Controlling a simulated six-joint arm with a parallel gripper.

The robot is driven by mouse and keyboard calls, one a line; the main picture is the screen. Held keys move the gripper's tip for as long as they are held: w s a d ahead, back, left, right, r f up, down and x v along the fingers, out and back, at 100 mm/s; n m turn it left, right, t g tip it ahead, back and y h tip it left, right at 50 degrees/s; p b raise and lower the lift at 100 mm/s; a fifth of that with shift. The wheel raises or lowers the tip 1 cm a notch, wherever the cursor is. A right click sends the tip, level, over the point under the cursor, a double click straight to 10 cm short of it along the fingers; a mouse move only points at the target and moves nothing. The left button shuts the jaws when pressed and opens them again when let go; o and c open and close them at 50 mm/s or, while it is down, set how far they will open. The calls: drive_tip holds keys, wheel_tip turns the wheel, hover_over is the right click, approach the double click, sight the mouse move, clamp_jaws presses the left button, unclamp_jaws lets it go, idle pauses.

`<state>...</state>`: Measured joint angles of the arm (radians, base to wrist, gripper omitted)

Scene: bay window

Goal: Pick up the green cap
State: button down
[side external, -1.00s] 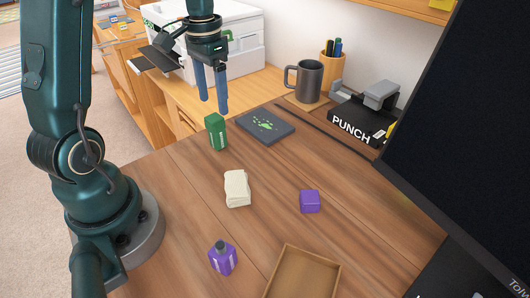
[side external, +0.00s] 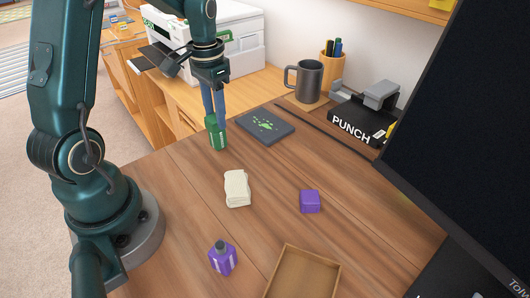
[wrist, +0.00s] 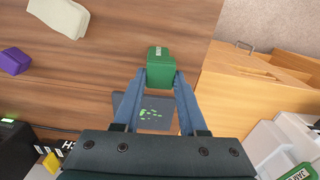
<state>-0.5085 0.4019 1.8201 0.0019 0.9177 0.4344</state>
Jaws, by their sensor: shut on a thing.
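The green cap (side external: 213,137) looks like a small upright green block with white lettering on its side. It stands at the far left edge of the wooden desk, beside the dark mat. My gripper (side external: 217,123) has its blue fingers down around it, one partly hidden behind it. In the wrist view the green cap (wrist: 160,68) sits between the two fingertips of my gripper (wrist: 161,78), which are shut on it. I cannot tell any gap between its base and the desk.
The dark mat with green print (side external: 265,126) lies just right of the fingers. A grey mug (side external: 305,82) and black punch box (side external: 355,125) stand behind.

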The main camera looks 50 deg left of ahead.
drive_tip(key=shift+r, duration=0.5)
drive_tip(key=r, duration=0.3)
drive_tip(key=shift+s+a+r, duration=0.2)
drive_tip(key=shift+r, duration=0.1)
drive_tip(key=s+a+r, duration=0.6)
drive_tip(key=s, duration=0.2)
approach(213, 116)
drive_tip(key=shift+w+d+f, duration=0.15)
drive_tip(key=shift+w+d, duration=0.05)
drive_tip(key=shift+d, duration=0.1)
drive_tip(key=shift+d+f, duration=0.1)
drive_tip(key=shift+f, duration=3.05)
